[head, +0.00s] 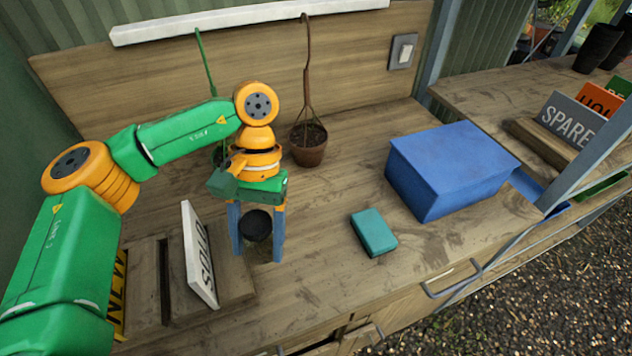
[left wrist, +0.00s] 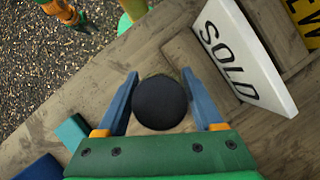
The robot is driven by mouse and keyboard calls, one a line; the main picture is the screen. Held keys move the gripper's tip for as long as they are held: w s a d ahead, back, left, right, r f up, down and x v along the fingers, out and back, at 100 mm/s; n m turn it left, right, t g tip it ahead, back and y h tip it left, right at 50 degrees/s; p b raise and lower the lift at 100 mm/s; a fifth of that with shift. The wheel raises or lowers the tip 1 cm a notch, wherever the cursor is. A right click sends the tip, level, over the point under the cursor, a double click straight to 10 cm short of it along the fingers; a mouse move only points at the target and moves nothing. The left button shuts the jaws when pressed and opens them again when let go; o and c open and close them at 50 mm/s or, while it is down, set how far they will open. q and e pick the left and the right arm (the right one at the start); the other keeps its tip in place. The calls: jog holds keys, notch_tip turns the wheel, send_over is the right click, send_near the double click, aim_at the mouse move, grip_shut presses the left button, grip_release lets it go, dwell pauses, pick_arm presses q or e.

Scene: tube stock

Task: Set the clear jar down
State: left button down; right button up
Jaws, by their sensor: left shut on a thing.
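The clear jar (head: 262,249) is upright between the two blue fingers of my left gripper (head: 257,250). Its round black lid (head: 257,225) faces up, and its see-through body is hard to make out against the wood. In the left wrist view the lid (left wrist: 160,102) sits between the fingers of my left gripper (left wrist: 160,90) and hides the body below. My left gripper points down and is shut on the jar, low over the wooden bench (head: 325,270). I cannot tell whether the jar's base touches the bench. My right gripper does not show in the head view.
A white SOLD sign (head: 200,255) stands close left of the jar. A teal box (head: 373,232) and a larger blue box (head: 450,170) are to the right. A hanging plant pot (head: 308,144) is behind. Bare bench lies between the jar and teal box.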

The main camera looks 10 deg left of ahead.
pick_arm(q)
jog(key=shift+d+r+n, duration=0.15)
jog(key=shift+d+n, duration=0.05)
jog(key=shift+n, duration=0.2)
jog(key=s+d+r+n+t+h+b, duration=0.2)
jog(key=s+r+n+t, duration=0.25)
jog(key=n, duration=0.85)
jog(key=s+d+r+n+t+h+b, duration=0.15)
jog(key=s+r+n+t+b, duration=0.35)
jog(key=n, duration=0.7)
jog(key=shift+n+g, duration=0.5)
jog(key=shift+g, duration=0.15)
jog(key=w+f+p, duration=0.1)
jog(key=w+f, duration=0.2)
jog(key=w, duration=0.1)
jog(key=w+d+f+p, duration=0.1)
jog(key=w+f, duration=0.3)
jog(key=w+d+f+p, duration=0.1)
jog(key=w+f+p, duration=0.1)
jog(key=w+f, duration=0.2)
jog(key=shift+w+f, duration=0.15)
jog(key=shift+w, duration=0.15)
jog(key=f, duration=0.3)
jog(key=shift+w+f, duration=0.1)
jog(key=shift+w, duration=0.2)
jog(key=shift+w+f, duration=0.1)
jog(key=shift+f, duration=0.25)
